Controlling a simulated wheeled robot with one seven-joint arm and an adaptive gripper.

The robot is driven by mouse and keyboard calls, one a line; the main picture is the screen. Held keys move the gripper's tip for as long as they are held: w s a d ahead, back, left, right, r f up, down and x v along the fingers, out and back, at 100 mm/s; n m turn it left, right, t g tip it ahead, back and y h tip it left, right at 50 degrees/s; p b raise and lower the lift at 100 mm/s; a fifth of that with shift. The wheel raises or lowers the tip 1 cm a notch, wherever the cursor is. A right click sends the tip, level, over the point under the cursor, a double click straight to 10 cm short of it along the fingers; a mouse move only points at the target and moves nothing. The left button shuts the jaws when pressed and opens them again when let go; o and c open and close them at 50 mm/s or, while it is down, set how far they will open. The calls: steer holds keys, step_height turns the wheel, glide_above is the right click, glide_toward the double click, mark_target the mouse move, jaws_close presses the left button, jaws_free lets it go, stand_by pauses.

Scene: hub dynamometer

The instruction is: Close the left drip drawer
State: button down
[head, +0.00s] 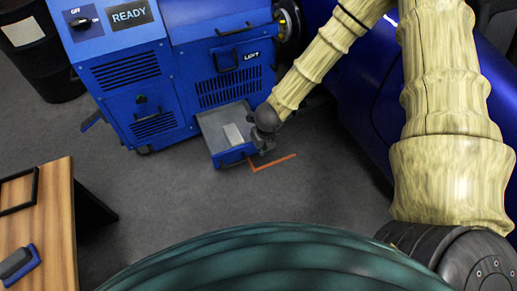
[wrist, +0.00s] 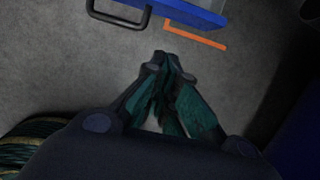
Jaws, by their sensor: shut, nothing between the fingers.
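An open drip drawer (head: 232,156) sticks out low from the blue machine, with a grey tray inside and a blue front. A pale rectangular patch lies on the tray floor. In the wrist view the drawer's blue front edge (wrist: 190,10) and its black handle (wrist: 120,20) show at the top. My gripper (head: 266,148) is shut and empty, beside the drawer's front right corner in the head view. In the wrist view its closed fingertips (wrist: 170,58) point toward the drawer front, with floor visible between them. The head view does not clearly show whether they touch.
The blue machine (head: 222,60) stands behind the drawer. An orange floor line (head: 275,162) runs beside the drawer front. A wooden table (head: 55,225) is at left, a dark barrel (head: 40,55) at upper left, and a blue car body (head: 355,85) at right. Floor before the drawer is clear.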

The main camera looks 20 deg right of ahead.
steer(key=w+f+b, duration=0.4)
steer(key=w+f, duration=0.2)
steer(key=f, duration=0.2)
steer(key=shift+f+b, duration=0.15)
steer(key=shift+b, duration=0.15)
steer(key=shift+w, duration=0.15)
